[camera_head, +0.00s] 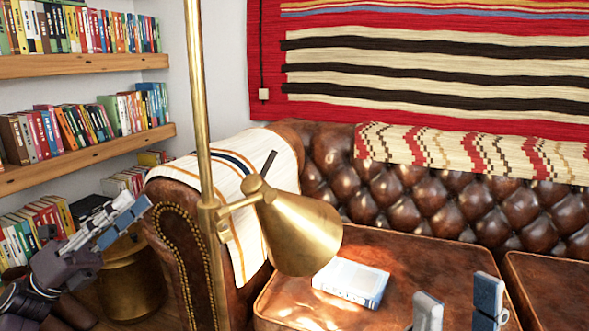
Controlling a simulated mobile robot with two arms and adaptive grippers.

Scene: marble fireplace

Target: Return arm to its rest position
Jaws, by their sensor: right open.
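My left gripper (122,220) is at the lower left, in front of the bookshelf and beside a brass drum-shaped container. I see it from the side with its fingers pointing up and right, and the gap between them is not clear. My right gripper (458,305) shows only its two fingertips at the bottom edge, spread apart over the sofa seat. Nothing is visible between them. The rest of the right gripper is out of frame.
A brass floor lamp (300,235) stands in front of the leather sofa (415,255). A white-and-blue book (350,282) lies on the seat, left of my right gripper. A striped blanket (222,175) covers the sofa arm. Full bookshelves (85,65) line the left wall. The brass container (132,275) stands below.

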